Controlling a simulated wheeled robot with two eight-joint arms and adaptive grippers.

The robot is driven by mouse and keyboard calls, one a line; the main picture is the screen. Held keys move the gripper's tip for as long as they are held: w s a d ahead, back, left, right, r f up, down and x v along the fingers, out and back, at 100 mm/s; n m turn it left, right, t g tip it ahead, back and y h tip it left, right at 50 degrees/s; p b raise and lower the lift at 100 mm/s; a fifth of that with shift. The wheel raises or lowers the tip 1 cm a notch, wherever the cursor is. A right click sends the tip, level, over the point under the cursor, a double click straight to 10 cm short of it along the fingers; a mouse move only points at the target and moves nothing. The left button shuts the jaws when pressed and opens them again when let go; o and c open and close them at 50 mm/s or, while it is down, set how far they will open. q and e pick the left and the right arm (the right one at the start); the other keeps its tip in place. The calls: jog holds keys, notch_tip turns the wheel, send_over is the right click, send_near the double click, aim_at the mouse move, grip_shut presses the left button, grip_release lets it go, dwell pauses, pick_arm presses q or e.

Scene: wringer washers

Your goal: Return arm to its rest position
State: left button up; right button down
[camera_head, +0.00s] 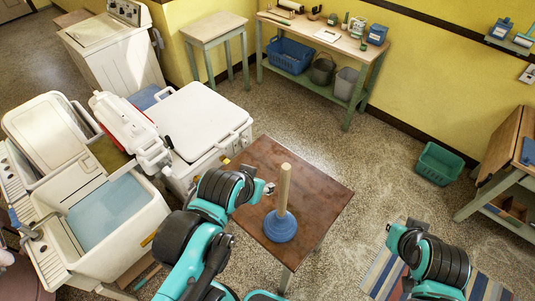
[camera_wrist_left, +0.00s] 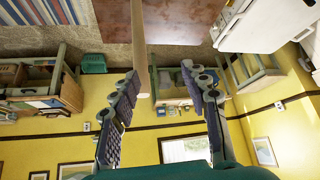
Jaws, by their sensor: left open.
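A plunger with a pale wooden handle and a blue rubber cup (camera_head: 281,226) stands upright on a small dark brown table (camera_head: 318,190). My left gripper (camera_head: 265,188) is beside the handle in the head view, at about the height of its middle. In the left wrist view, the left gripper (camera_wrist_left: 160,72) has its two fingers spread apart. The wooden handle (camera_wrist_left: 139,45) shows near the left finger in that view; I cannot tell if they touch. Nothing is clasped between the fingers. My right arm shows at the lower right of the head view, but its fingers cannot be made out.
A wringer washer with a water-filled tub (camera_head: 108,207) and a white lidded unit (camera_head: 203,118) stand left of the table. A green workbench (camera_head: 330,37) is along the yellow wall. A green basket (camera_head: 439,163) sits on the floor at right.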

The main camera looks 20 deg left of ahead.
notch_tip(320, 180, down, 30)
jog(key=b, duration=3)
jog(key=shift+f, duration=0.1)
